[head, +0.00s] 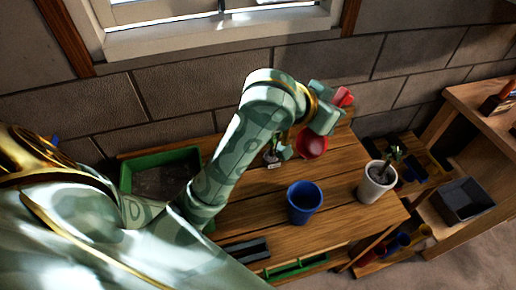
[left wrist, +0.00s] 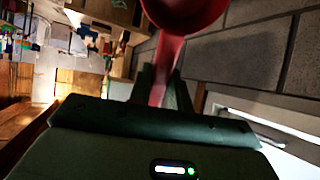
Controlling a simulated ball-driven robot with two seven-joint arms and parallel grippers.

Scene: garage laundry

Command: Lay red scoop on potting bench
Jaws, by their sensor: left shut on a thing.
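The red scoop (head: 312,146) is held in my left gripper (head: 325,121), above the back of the wooden potting bench (head: 338,182). Its round bowl shows below the gripper and another red part, likely the handle end, shows above it. In the left wrist view the red handle (left wrist: 160,84) runs between the two fingers, with the bowl (left wrist: 186,14) beyond them at the top edge. My left gripper is shut on the handle. Whether the scoop touches the bench is hard to tell. My right gripper is not in view.
A blue pot (head: 305,203) stands mid-bench and a white potted plant (head: 377,186) near its right end. A green tray (head: 161,174) is at the left, partly behind my arm. A small plant (head: 272,156) stands beside the gripper. Bare planks lie between the pots.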

